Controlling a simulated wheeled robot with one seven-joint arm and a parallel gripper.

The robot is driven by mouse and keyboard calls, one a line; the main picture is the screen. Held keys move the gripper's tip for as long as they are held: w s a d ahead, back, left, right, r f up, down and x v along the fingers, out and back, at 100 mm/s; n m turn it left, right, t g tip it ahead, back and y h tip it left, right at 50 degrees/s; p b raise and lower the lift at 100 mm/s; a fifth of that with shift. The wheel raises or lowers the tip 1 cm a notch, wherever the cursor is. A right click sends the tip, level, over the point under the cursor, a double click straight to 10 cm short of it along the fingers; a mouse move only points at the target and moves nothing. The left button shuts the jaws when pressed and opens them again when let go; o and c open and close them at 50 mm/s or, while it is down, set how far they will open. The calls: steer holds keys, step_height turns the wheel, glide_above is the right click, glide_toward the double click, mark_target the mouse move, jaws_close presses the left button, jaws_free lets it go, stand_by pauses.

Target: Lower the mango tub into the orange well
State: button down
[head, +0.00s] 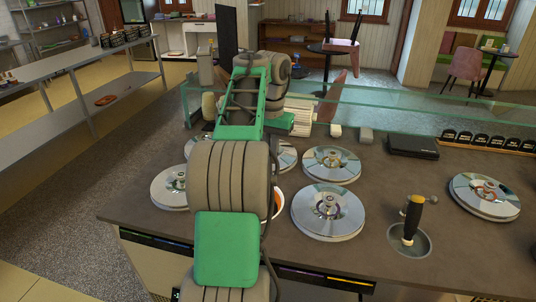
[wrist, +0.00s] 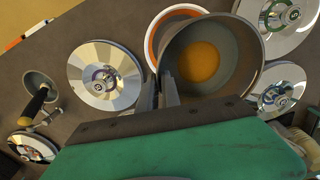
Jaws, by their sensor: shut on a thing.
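The mango tub (wrist: 232,62), a grey round tub with orange gelato at its bottom, fills the upper middle of the wrist view. My gripper (wrist: 164,88) is shut on the tub's near-left wall. The orange well (wrist: 152,45) shows as a white and orange ring behind the tub, up and left of it. The tub covers much of the ring and looks off-centre from it; how high it hangs I cannot tell. In the head view only a sliver of the orange well (head: 278,203) shows beside my arm, which hides the tub and gripper.
Silver lids cover neighbouring wells: one (head: 328,211) right of the orange well, one (head: 331,164) behind, one (head: 170,187) left. A handled scoop (head: 412,217) stands in a small round well farther right. A glass guard (head: 400,101) runs along the counter's far side.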

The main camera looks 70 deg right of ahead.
steer(key=shift+r, duration=0.1)
steer(key=b, duration=0.6)
glide_above(270, 188)
steer(key=f, duration=0.6)
steer(key=shift+d, duration=0.3)
steer(key=shift+f+b, duration=0.2)
steer(key=shift+b, duration=0.1)
steer(key=shift+f+b, duration=2.4)
step_height(270, 188, down, 7)
steer(key=b, duration=0.7)
stand_by(1.1)
stand_by(1.0)
